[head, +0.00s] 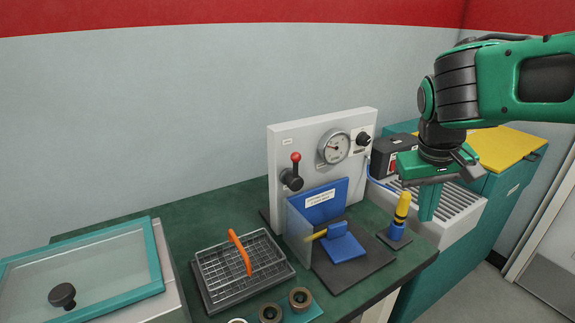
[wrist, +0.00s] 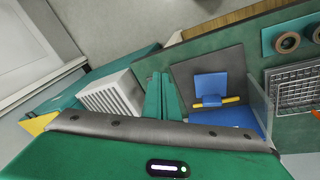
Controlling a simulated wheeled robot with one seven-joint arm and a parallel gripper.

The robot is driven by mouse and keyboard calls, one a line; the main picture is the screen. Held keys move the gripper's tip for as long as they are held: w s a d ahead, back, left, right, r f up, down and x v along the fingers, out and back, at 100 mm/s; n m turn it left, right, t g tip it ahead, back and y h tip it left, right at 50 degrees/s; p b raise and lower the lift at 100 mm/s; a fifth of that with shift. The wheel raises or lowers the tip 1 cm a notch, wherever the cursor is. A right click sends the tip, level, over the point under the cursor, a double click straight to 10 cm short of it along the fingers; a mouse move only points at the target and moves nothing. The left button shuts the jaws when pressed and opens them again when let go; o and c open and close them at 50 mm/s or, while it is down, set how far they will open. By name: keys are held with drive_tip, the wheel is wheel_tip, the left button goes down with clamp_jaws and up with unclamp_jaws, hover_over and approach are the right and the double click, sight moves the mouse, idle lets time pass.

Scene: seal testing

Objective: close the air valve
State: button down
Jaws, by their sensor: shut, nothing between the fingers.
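A white upright panel (head: 285,140) stands on the green bench. On its left part is a black valve body with a lever ending in a red ball (head: 295,157); the lever points up. A round dial gauge (head: 334,147) and a black knob (head: 363,138) are on its right part. I cannot tell from any label which of the lever and the knob is the air valve. My gripper (head: 427,216) is shut and empty, pointing down to the right of the panel, well apart from the lever and knob. Its green fingers also show in the wrist view (wrist: 160,76).
A blue fixture (head: 345,243) with a yellow rod and a clear shield stands before the panel. A yellow-handled tool (head: 402,208) stands upright below and left of my gripper. A wire basket (head: 215,270) with orange handle and several rings (head: 300,298) lie left.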

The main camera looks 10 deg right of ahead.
drive_tip(key=w+a+r+n+t, duration=0.2)
drive_tip(key=w+a+r+n, duration=0.15)
drive_tip(key=w+a, duration=0.4)
drive_tip(key=n+t, duration=0.2)
drive_tip(key=n, duration=0.1)
approach(294, 171)
drive_tip(key=s+d, duration=0.2)
drive_tip(key=s, duration=0.2)
drive_tip(key=s+a+r+t, duration=0.1)
drive_tip(key=a+r, duration=0.1)
drive_tip(key=a, duration=0.5)
drive_tip(key=shift+s+r+n+t, duration=0.2)
drive_tip(key=shift+r+n+t, duration=0.15)
drive_tip(key=shift+n, duration=0.1)
drive_tip(key=w+d+f, duration=0.5)
drive_tip(key=w+f, duration=0.2)
drive_tip(key=f, duration=0.1)
drive_tip(key=shift+w+d, duration=0.2)
drive_tip(key=shift+w, duration=0.2)
drive_tip(key=shift+a, duration=0.1)
